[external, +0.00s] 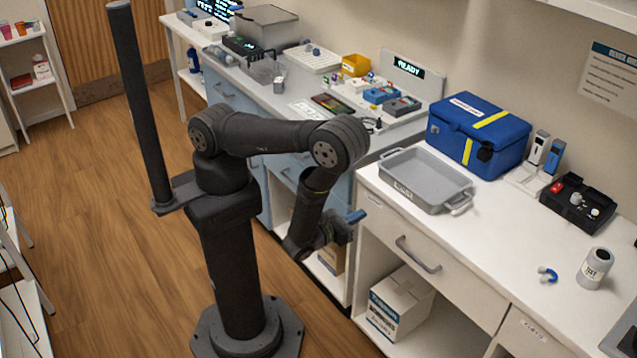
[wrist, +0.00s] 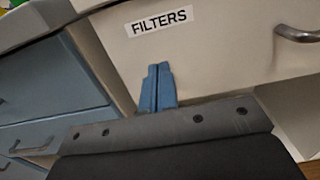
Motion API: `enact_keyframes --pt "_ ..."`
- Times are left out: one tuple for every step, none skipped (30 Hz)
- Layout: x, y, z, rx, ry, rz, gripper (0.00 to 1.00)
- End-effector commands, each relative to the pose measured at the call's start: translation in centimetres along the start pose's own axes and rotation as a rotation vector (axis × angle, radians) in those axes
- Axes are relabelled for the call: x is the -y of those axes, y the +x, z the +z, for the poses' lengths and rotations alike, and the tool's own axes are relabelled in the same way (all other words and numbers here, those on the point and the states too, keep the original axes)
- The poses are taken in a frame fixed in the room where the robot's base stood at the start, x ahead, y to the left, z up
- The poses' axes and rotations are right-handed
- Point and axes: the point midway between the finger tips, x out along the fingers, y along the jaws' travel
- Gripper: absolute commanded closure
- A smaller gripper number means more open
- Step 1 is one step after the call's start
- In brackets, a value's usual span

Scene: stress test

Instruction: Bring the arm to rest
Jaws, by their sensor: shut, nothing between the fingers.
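My gripper (external: 355,216) has blue fingers and is shut and empty. It is in front of the white counter's drawer front, below the counter top, with the arm bent downward at the elbow. In the wrist view the blue fingers (wrist: 157,88) are together, in front of a drawer labelled FILTERS (wrist: 225,55). I cannot tell from these views exactly how far the fingertips are from the drawer.
A grey tray (external: 398,190), a blue case with yellow stripes (external: 470,143), a black caddy (external: 577,205) and a grey-white jar (external: 594,268) stand on the white counter. A drawer handle (external: 417,256) sticks out near the gripper. An open shelf below holds a white box (external: 400,298).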

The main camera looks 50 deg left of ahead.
Motion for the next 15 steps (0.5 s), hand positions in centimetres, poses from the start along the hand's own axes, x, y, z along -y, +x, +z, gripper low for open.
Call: enact_keyframes --pt "0.0 0.6 0.0 0.0 -0.002 0.003 1.0" --pt "0.0 0.8 0.0 0.0 -0.001 0.004 1.0" --pt "-0.1 1.1 0.0 0.0 -0.001 0.005 1.0" --pt "0.0 1.3 0.0 0.0 -0.002 0.004 1.0" --pt "0.0 1.5 0.0 0.0 -0.002 0.003 1.0" --pt "0.0 1.7 0.0 0.0 -0.002 0.004 1.0" --pt "0.0 1.8 0.0 0.0 -0.002 0.004 1.0" --pt "0.0 1.9 0.0 0.0 -0.002 0.005 1.0" --pt "0.0 2.0 0.0 0.0 -0.003 0.004 1.0" --pt "0.0 2.1 0.0 0.0 -0.003 0.004 1.0" --pt "0.0 2.1 0.0 0.0 -0.003 0.003 1.0" --pt "0.0 2.1 0.0 0.0 -0.003 0.003 1.0" --pt "0.0 2.2 0.0 0.0 -0.003 0.003 1.0" --pt "0.0 2.2 0.0 0.001 -0.003 0.003 1.0" --pt "0.0 2.2 0.0 0.001 -0.004 0.003 1.0"
